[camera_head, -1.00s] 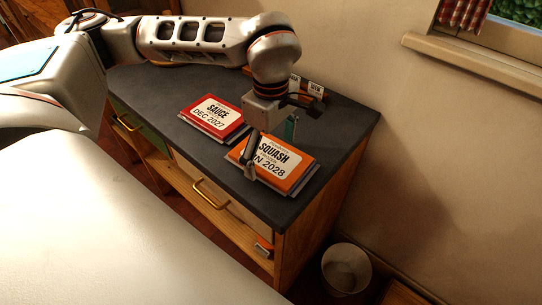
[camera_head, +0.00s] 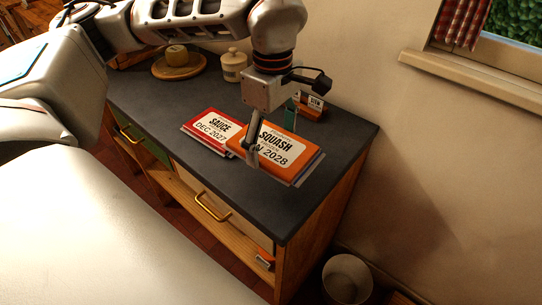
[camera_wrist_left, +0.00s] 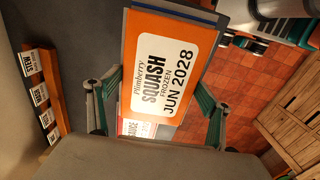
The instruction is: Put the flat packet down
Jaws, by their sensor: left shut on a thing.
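The flat packet is orange with a white label reading SQUASH, JUN 2028 (camera_head: 301,160). My left gripper (camera_head: 273,133) is shut across it, one finger on the near edge and one on the far edge. The packet looks lifted a little above the counter, with pale and purplish layers showing below its right end. In the left wrist view the packet (camera_wrist_left: 170,62) fills the middle between the teal fingers (camera_wrist_left: 157,100). A red SAUCE packet (camera_head: 209,130) lies on a pale layer to its left, close to it. My right gripper is not in view.
The dark counter (camera_head: 239,190) is bare along its front. A labelled card rack (camera_head: 316,106) stands behind the packet. A lidded jar (camera_head: 234,66) and a round board (camera_head: 180,70) are at the back left. A bin (camera_head: 347,278) stands on the floor.

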